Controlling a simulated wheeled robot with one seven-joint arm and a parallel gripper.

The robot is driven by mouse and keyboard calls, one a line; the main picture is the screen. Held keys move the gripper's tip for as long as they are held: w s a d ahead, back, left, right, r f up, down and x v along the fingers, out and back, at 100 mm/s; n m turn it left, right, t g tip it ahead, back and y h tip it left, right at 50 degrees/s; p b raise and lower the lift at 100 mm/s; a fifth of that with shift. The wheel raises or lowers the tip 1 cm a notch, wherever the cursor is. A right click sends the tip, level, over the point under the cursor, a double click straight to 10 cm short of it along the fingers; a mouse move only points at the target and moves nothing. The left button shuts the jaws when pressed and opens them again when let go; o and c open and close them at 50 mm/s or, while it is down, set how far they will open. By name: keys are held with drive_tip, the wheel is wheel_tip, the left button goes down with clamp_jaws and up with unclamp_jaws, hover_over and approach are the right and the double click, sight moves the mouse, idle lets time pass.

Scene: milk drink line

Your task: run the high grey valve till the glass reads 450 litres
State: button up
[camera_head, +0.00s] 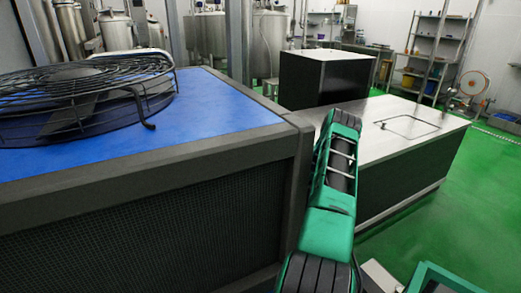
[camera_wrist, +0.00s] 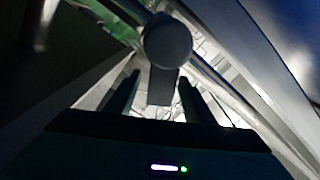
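In the wrist view, a round grey knob-like part (camera_wrist: 167,42) with a flat grey lever (camera_wrist: 163,88) below it lies just ahead of my gripper (camera_wrist: 160,79). It may be the grey valve, but the dim picture does not make this certain. The two dark fingers stand apart, one on each side of the flat lever, with a gap visible on both sides. I cannot tell how deep the lever reaches between them. My gripper does not show in the head view. No glass or litre reading can be made out in either view.
A blue-topped unit (camera_head: 225,112) with a black fan guard (camera_head: 85,90) fills the left of the head view. A steel-topped box (camera_head: 385,150) and a black box (camera_head: 322,78) stand beyond my green arm. Steel tanks (camera_head: 270,40) are behind. Green floor (camera_head: 480,190) is free at right.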

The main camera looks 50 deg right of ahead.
drive_tip(key=shift+s, duration=0.1)
drive_tip(key=v, duration=1)
drive_tip(key=shift+s, duration=0.25)
idle(0.6)
